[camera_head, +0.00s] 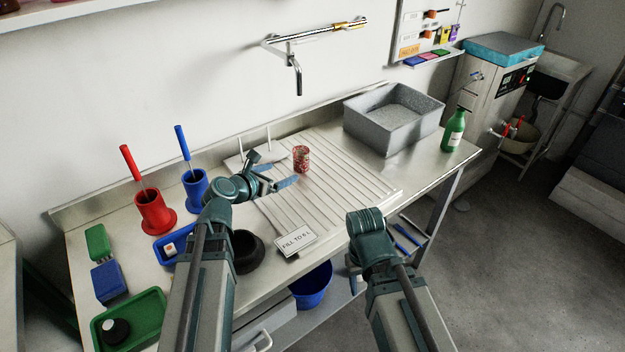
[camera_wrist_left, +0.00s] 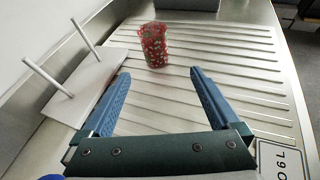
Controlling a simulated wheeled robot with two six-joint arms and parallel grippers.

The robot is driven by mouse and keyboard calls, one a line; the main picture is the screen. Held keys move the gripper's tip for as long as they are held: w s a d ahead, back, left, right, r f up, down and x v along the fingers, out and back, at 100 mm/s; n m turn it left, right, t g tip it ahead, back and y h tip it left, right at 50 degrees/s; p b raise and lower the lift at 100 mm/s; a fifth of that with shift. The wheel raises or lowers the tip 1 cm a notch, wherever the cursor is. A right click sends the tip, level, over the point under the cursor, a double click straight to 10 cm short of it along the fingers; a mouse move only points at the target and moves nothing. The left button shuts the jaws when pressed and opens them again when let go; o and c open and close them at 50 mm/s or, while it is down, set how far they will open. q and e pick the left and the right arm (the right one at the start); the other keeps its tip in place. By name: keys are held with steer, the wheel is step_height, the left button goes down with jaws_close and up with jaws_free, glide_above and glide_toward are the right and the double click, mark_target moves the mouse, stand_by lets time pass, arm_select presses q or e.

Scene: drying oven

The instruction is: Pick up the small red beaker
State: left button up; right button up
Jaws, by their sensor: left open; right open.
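The small red beaker (camera_head: 301,159) stands upright on the ribbed drainboard in the head view. It looks red with pale speckles, and it also shows in the left wrist view (camera_wrist_left: 154,46). My left gripper (camera_head: 272,170) is open and low over the drainboard, just left of the beaker. In the left wrist view the two blue fingers of that gripper (camera_wrist_left: 157,88) are spread apart, with the beaker ahead of them, beyond the fingertips and not between them. My right gripper (camera_head: 352,272) hangs in front of the counter edge, its fingers mostly hidden by its wrist.
A grey basin (camera_head: 394,118) stands right of the beaker, with a green bottle (camera_head: 453,130) beside it. A white plate with two upright pegs (camera_wrist_left: 84,91) is close left of the left gripper. A sign (camera_head: 296,241) and a dark round bowl (camera_head: 247,252) are at the front.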

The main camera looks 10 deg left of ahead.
mark_target(296, 161)
arm_select(q)
steer(key=shift+w+a+n, duration=0.1)
steer(key=shift+a+n, duration=0.1)
steer(key=shift+n, duration=0.2)
steer(key=b+x, duration=0.3)
steer(key=x, duration=0.5)
steer(key=shift+a, duration=0.1)
steer(key=shift+w+d+f, duration=0.1)
steer(key=shift+w+d, duration=0.15)
steer(key=shift+w, duration=0.05)
steer(key=b+x, duration=0.1)
steer(key=x, duration=0.4)
steer(key=shift+w+a+b, duration=0.1)
steer(key=shift+w+b, duration=0.2)
steer(key=shift+b, duration=0.1)
steer(key=shift+s+r, duration=0.1)
steer(key=shift+r, duration=0.1)
jaws_close()
steer(key=shift+r, duration=0.15)
